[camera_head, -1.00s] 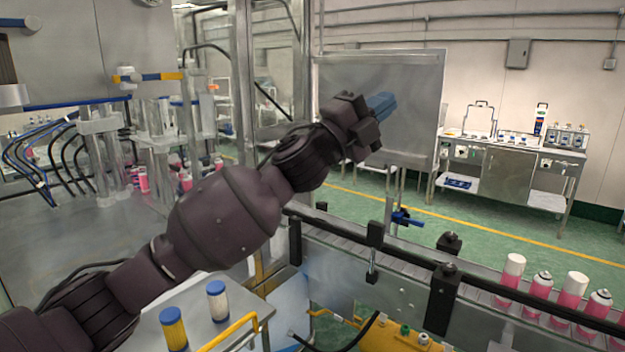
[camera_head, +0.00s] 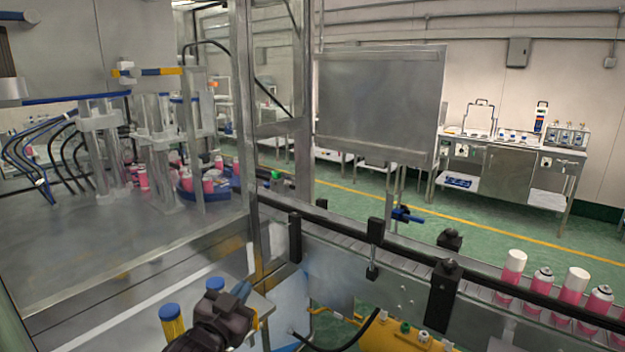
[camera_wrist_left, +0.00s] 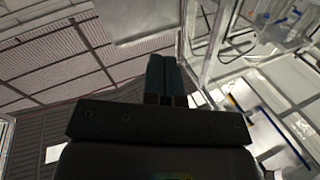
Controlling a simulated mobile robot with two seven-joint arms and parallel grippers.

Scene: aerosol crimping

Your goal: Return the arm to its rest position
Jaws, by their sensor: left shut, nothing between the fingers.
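My left gripper (camera_head: 240,291) is low in the head view, near the bottom edge and left of the middle. Its blue fingers are together and empty, and they also show in the left wrist view (camera_wrist_left: 166,78). It is in front of a small side table with two blue-capped yellow containers; one container (camera_head: 172,322) shows left of the gripper, the other (camera_head: 215,283) just behind it. Most of my left arm is below the picture. My right gripper is in no view.
A conveyor (camera_head: 400,275) with black rails runs to the right, carrying several pink cans (camera_head: 511,275). A machine with a metal frame and glass panels (camera_head: 150,150) stands at the left. A grey panel (camera_head: 380,100) rises behind the conveyor. A workbench (camera_head: 505,175) stands at the back right.

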